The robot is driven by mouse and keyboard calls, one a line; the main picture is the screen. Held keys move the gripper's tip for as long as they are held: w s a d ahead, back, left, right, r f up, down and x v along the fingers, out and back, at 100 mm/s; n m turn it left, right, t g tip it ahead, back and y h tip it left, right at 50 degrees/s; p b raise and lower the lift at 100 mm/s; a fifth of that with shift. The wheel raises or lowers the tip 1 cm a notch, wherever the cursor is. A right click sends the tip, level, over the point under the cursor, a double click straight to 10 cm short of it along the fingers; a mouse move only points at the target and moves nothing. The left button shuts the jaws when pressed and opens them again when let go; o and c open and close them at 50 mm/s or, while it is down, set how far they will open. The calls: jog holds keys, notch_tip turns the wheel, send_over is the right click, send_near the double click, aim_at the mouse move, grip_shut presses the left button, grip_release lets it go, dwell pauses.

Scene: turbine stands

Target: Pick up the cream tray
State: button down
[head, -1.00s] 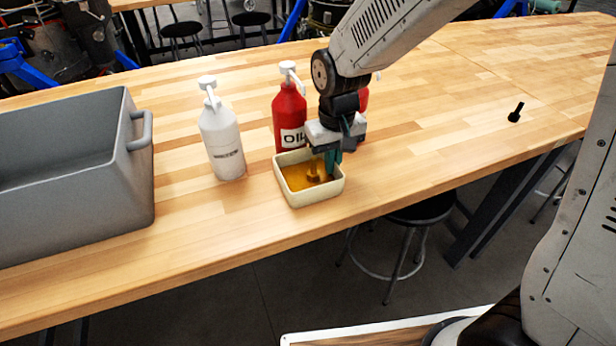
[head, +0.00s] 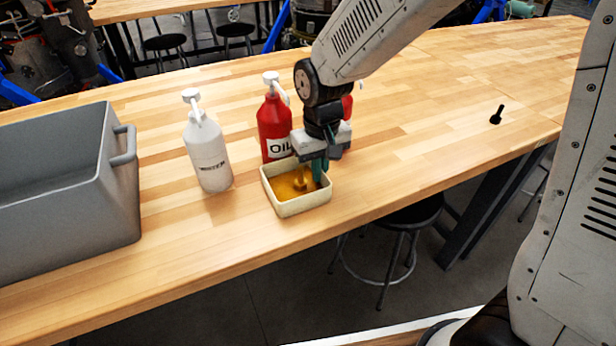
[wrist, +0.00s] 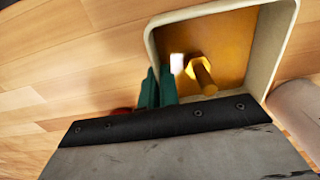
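The cream tray (head: 295,208) is near the front edge of the wooden workbench, with amber liquid (head: 286,186) in it. A bolt (wrist: 203,75) stands in the liquid, tinted yellow. My gripper (head: 319,170) points down at the tray's right wall. In the wrist view its green fingers (wrist: 158,88) are close together, one inside the wall and one outside, with the wall pinched between them. The tray looks level and seems to rest on the bench; I see no clear gap under it. Part of its far right corner is hidden by my gripper.
A red oil bottle (head: 272,128) stands just behind the tray, and a white pump bottle (head: 208,155) left of it. A large grey bin (head: 70,190) fills the bench's left end. A black bolt (head: 496,115) stands at the right. The bench (head: 420,120) between is clear.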

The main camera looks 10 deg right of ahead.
jog(key=shift+r, duration=0.15)
jog(key=shift+r, duration=1.7)
jog(key=s+d+r, duration=0.1)
jog(key=s+d, duration=0.1)
jog(key=s, duration=1.3)
jog(key=shift+s+d+r, duration=0.15)
jog(key=shift+s+d, duration=0.2)
jog(key=shift+s, duration=0.05)
jog(key=shift+w+d, duration=0.1)
